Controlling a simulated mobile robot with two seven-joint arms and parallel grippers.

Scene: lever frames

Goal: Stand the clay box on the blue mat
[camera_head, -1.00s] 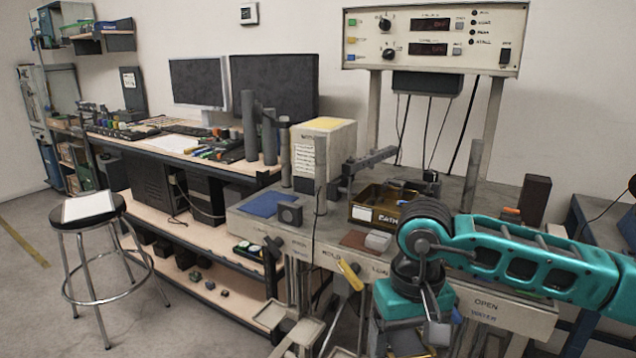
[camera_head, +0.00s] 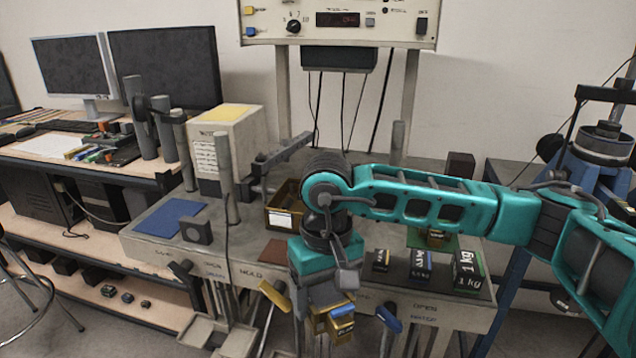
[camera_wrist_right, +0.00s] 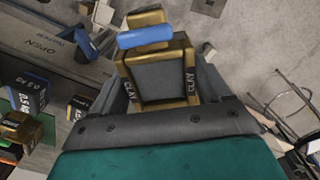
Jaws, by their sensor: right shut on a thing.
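The clay box (camera_wrist_right: 165,75) has gold edges, a grey face, CLAY labels on its sides and a blue bar at one end. My right gripper (camera_wrist_right: 168,98) is shut on it, with a jaw at each side. In the head view the box (camera_head: 341,322) shows partly below my right wrist, in front of the bench's front edge. The blue mat (camera_head: 172,217) lies flat on the bench's left part, left of and apart from the held box. My left gripper is not in view.
A dark grey block (camera_head: 196,230) stands at the mat's right front edge. A thin post (camera_head: 226,175) and a gold-rimmed tray (camera_head: 283,218) are between mat and arm. Labelled weights (camera_head: 467,273) stand at right. Levers (camera_head: 275,296) stick out from the bench front.

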